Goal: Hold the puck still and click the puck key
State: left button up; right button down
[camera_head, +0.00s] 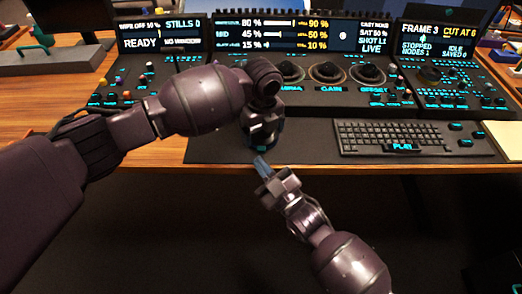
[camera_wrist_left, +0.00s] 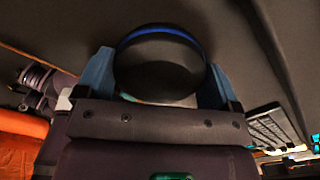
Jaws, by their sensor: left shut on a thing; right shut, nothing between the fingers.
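The puck (camera_wrist_left: 158,68) is a dark round thing with a blue band, seen in the left wrist view between the two blue fingers of my left gripper (camera_wrist_left: 156,78). My left gripper (camera_head: 262,136) is shut on it, low over the dark mat at the desk's front. In the head view my left gripper and wrist hide most of the puck, and I cannot make out the puck key. My right gripper (camera_head: 262,165) is shut and empty. Its blue fingertips are just below the left gripper in the picture, by the desk's front edge; I cannot tell if they touch anything.
A black keyboard (camera_head: 390,138) lies on the mat to the right. Behind stand the trackball panel with several trackballs (camera_head: 329,73) and lit screens (camera_head: 272,35). A grey block with a green handle (camera_head: 50,60) is at the back left.

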jog(key=shift+w, duration=0.2)
dwell(0.7)
jog(key=shift+w, duration=0.2)
